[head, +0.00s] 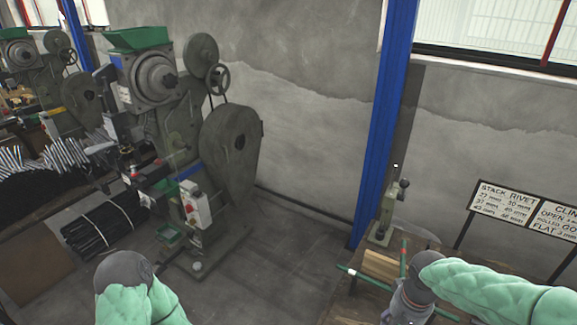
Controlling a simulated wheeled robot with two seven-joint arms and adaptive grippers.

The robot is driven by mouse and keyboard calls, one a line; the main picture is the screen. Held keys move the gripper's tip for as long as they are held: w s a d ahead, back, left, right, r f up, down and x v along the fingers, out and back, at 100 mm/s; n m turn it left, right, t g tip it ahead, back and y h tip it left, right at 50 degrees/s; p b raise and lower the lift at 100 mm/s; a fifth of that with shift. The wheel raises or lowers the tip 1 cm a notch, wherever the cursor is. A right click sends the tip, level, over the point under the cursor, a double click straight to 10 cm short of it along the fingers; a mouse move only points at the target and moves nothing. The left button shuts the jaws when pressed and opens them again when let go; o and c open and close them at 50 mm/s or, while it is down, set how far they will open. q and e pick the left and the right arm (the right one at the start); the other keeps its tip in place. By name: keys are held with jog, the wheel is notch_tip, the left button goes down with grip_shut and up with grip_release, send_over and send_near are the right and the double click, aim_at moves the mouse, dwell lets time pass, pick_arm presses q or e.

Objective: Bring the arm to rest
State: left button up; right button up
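My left arm (130,285), in a green padded sleeve with a dark grey joint, rises from the bottom edge at the left of centre. Its gripper is out of the picture. My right arm (500,292), in the same green sleeve, comes in from the right and bends down at a grey joint over the wooden table (378,268). Its grey lower part (408,298) runs to the bottom edge, and no fingertips show. I cannot see whether either gripper holds anything.
A large rivet press (228,155) stands at the left, beside bundled dark rods (105,228). A blue post (383,130) rises behind the table. A sign board (505,205) stands right. The middle floor is clear.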

jog(key=a+f+n+y+b, duration=0.1)
jog(key=a+f+y, duration=0.1)
jog(key=a+f, duration=0.6)
jog(key=a+f+n+y+b, duration=0.1)
jog(key=a+f+b, duration=0.15)
jog(key=f, duration=0.95)
jog(key=s+a+f, duration=0.3)
jog(key=s+f, duration=0.1)
jog(key=f, duration=0.3)
jog(key=s+a+f+b, duration=0.1)
jog(key=s+a+f, duration=0.2)
jog(key=s+f, duration=0.2)
jog(key=shift+f+y, duration=0.4)
jog(key=shift+f, duration=0.65)
jog(key=shift+a, duration=0.1)
